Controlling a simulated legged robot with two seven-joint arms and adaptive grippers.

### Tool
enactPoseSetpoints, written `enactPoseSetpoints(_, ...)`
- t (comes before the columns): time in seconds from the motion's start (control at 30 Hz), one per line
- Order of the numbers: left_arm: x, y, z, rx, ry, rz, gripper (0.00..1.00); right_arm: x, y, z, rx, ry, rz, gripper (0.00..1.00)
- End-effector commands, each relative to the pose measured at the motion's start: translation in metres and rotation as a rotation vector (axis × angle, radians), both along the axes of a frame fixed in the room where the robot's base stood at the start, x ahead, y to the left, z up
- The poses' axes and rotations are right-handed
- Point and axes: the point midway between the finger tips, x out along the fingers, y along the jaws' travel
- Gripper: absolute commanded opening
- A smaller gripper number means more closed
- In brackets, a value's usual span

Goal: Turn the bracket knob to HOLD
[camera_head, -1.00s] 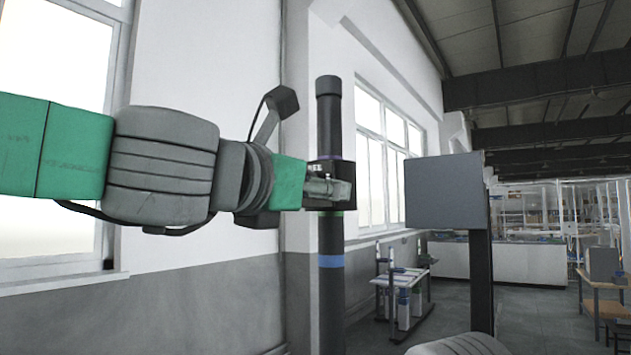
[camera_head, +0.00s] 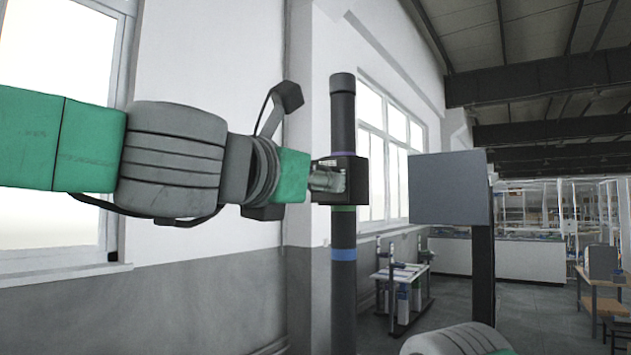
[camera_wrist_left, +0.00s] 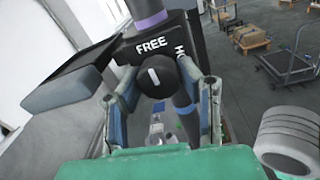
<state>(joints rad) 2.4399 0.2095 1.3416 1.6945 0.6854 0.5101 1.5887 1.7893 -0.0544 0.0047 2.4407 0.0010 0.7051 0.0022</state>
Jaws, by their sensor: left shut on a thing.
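A black bracket (camera_head: 350,180) is clamped around a dark upright column (camera_head: 343,290). In the left wrist view the bracket (camera_wrist_left: 165,50) carries the white word FREE and, to its right, a partly hidden word starting "HO". Below FREE is a round black knob (camera_wrist_left: 157,80) with a short white mark, which points up roughly towards FREE. My left gripper (camera_wrist_left: 163,98) is shut on the knob, one finger on each side of it. In the head view my left gripper (camera_head: 328,180) reaches the bracket from the left, and the knob is hidden. My right gripper is out of view.
A purple band and a blue band (camera_head: 343,254) ring the column above and below the bracket. A grey panel on a post (camera_head: 448,188) stands to the right. A small table (camera_head: 402,273) is behind. A wall with windows is at left.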

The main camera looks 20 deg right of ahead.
Motion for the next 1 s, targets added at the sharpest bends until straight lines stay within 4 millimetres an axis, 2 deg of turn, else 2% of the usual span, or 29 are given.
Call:
enactPoseSetpoints(0.27,0.002,0.003,-0.002,0.022,-0.026,0.004,0.03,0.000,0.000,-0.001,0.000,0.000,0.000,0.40)
enactPoseSetpoints(0.47,0.002,0.002,-0.002,0.087,-0.109,0.004,0.03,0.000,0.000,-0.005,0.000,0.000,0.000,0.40)
enactPoseSetpoints(1.0,0.003,0.003,-0.002,0.391,-0.497,0.007,0.03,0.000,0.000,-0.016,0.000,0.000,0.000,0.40)
